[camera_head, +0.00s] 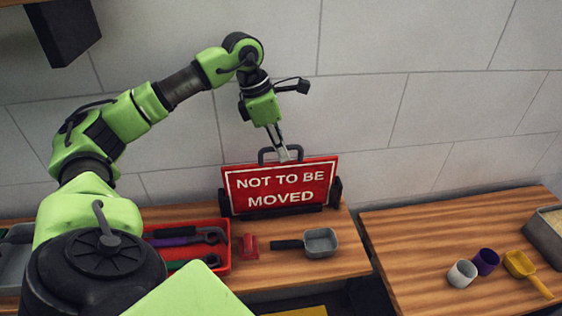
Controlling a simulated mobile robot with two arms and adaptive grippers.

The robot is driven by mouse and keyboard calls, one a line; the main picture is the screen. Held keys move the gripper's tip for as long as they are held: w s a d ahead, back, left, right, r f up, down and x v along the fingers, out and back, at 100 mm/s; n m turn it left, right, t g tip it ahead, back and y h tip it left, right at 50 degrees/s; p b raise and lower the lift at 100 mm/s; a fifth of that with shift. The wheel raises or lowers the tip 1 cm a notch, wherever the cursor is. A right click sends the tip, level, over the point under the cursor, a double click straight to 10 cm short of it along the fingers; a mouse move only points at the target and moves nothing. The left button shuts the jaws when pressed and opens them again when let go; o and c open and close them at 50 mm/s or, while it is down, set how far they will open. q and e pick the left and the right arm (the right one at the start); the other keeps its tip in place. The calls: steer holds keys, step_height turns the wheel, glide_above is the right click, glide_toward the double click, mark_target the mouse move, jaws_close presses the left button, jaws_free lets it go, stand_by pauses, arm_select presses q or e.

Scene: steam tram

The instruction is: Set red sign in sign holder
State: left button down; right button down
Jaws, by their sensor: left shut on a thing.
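The red sign (280,187), lettered "NOT TO BE MOVED", stands upright at the back of the left wooden bench, tilted slightly. Its lower edge sits in or just at the black sign holder (336,192), whose ends show at both sides; I cannot tell whether it is fully seated. My left gripper (284,153) reaches down from above and is shut on the sign at its dark top handle (266,152). My right gripper is not in view.
A red tray (222,262) of tools lies left of the sign. A small red object (249,246) and a grey scoop (320,242) lie in front. The right bench (420,240) holds a white cup (462,273), a purple cup (486,262) and a yellow scoop (522,267). A gap separates the benches.

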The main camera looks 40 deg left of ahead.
arm_select(q)
steer(key=shift+r+p, duration=2.3)
steer(key=shift+r, duration=0.65)
step_height(320, 180, up, 7)
steer(key=p, duration=0.6)
steer(key=shift+r, duration=0.15)
